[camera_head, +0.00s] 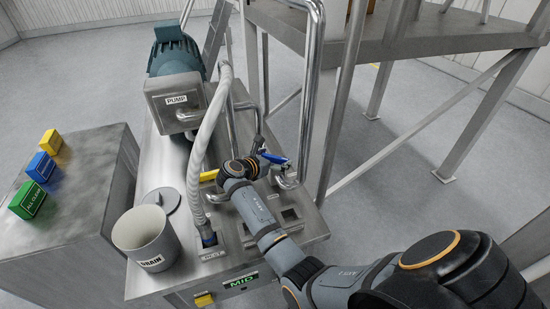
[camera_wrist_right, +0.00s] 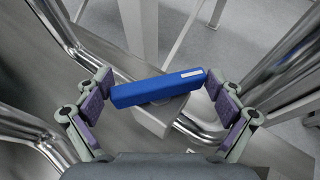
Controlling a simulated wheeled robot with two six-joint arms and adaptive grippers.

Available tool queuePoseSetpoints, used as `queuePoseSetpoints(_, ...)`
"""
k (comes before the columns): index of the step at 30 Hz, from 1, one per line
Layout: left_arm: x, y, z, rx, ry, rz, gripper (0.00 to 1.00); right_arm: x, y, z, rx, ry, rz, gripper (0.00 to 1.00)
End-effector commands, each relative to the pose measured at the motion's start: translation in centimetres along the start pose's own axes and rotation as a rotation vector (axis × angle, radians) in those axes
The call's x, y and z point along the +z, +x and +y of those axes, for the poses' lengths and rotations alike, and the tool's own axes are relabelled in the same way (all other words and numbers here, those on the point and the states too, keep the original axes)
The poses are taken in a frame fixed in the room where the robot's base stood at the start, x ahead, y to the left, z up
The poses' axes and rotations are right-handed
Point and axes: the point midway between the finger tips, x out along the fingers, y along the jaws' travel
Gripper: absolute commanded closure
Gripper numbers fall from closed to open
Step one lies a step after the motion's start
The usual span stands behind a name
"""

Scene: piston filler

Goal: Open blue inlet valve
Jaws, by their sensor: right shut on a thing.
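The blue inlet valve handle (camera_head: 273,158) shows at the far end of my right arm in the head view, by the steel pipes. In the right wrist view the blue handle (camera_wrist_right: 158,88) is a bar lying across between the two fingers of my right gripper (camera_wrist_right: 160,92). The pads touch its two ends, so the gripper is shut on it. In the head view my right gripper (camera_head: 268,160) partly hides the handle and the valve body. My left gripper is not in view.
A pump (camera_head: 177,100) and a hose (camera_head: 205,140) stand left of my right arm. A yellow handle (camera_head: 208,176) is close by. A drain bucket (camera_head: 146,238) stands at the front left. Steel pipes (camera_head: 308,100) rise beside the gripper. Colored blocks (camera_head: 41,166) sit on a cabinet.

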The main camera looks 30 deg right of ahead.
Motion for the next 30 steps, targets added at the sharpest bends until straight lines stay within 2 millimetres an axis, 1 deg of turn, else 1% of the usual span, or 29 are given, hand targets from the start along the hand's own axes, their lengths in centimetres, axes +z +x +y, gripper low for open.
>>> queuePoseSetpoints(8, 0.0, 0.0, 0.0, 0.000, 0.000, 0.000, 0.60, 0.0, 0.0, 0.0, -0.001, -0.002, -0.001, 0.38)
queuePoseSetpoints(9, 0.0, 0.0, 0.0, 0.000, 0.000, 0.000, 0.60, 0.0, 0.0, 0.0, -0.001, -0.002, -0.001, 0.02)
queuePoseSetpoints(10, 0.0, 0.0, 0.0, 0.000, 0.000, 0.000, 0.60, 0.0, 0.0, 0.0, -0.001, -0.002, -0.001, 0.00)
queuePoseSetpoints(19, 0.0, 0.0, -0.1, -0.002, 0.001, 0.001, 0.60, 0.0, 0.0, 0.0, 0.000, -0.001, 0.000, 0.00)
queuePoseSetpoints(22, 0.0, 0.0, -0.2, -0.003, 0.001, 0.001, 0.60, 0.6, -0.2, 0.0, 0.000, 0.002, -0.001, 0.00)
queuePoseSetpoints(26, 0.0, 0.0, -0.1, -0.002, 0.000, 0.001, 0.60, 2.8, -1.1, 0.0, 0.001, 0.005, -0.002, 0.00)
queuePoseSetpoints(30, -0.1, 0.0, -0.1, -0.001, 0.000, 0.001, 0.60, 5.8, -2.3, 0.1, 0.001, 0.003, -0.001, 0.00)
